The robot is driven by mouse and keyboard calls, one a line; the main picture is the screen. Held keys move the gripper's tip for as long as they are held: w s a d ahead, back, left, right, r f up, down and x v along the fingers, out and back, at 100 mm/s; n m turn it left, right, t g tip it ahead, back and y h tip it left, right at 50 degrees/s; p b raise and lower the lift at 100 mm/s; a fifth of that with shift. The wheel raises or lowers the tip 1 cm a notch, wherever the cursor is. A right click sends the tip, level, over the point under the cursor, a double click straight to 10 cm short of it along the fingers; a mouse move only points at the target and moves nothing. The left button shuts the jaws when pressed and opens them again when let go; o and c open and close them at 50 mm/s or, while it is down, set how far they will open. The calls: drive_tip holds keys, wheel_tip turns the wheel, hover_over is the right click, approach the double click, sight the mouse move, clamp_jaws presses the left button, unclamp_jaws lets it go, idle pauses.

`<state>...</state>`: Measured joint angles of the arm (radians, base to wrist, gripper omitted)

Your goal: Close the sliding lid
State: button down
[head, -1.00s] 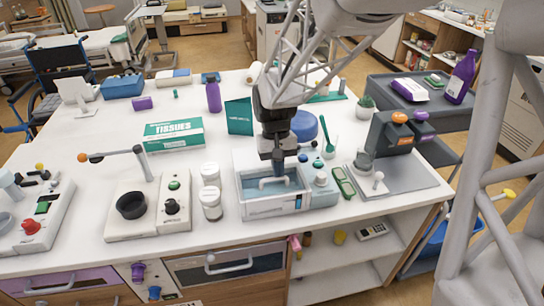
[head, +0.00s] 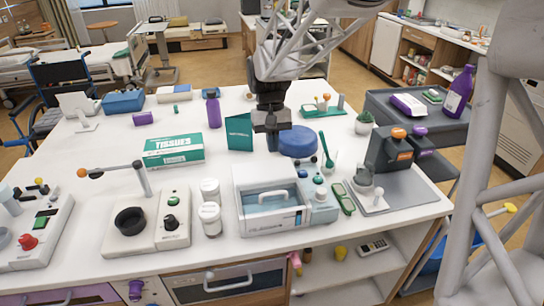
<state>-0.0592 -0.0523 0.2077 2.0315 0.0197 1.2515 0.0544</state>
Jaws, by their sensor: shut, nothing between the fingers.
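The sliding-lid box (head: 262,222) is a low white and pale grey case near the front of the table. Its lid carries a pale bar handle (head: 272,195). A teal area shows around and below the handle, and a plain white surface lies behind it. I cannot tell exactly how far the lid is slid. My gripper (head: 271,146) is shut and empty, pointing down, above and behind the box and apart from the handle. It appears beside a blue round object (head: 298,141).
A tissue box (head: 174,150) and a green folder (head: 239,132) stand left of my gripper. White jars (head: 211,218) stand close left of the box. A green spoon (head: 327,152), green glasses (head: 343,197) and a grey tray with a dispenser (head: 405,192) lie to the right.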

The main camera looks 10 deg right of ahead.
drive_tip(key=shift+v, duration=0.85)
drive_tip(key=shift+f, duration=0.1)
drive_tip(key=shift+g, duration=0.9)
drive_tip(key=w+f, duration=0.1)
drive_tip(key=w, duration=0.1)
drive_tip(key=w+f, duration=0.1)
drive_tip(key=shift+w+a+f, duration=0.1)
drive_tip(key=shift+w+f, duration=0.2)
drive_tip(key=shift+w, duration=0.05)
drive_tip(key=shift+f, duration=0.1)
approach(274, 189)
drive_tip(key=x, duration=0.5)
drive_tip(key=shift+s+f, duration=0.15)
drive_tip(key=shift+f, duration=0.05)
drive_tip(key=shift+s+r, duration=0.2)
drive_tip(key=shift+s, duration=0.25)
drive_tip(key=shift+s+r, duration=0.15)
drive_tip(key=shift+s, duration=0.35)
drive_tip(key=shift+s+r, duration=0.2)
drive_tip(key=shift+s, duration=0.7)
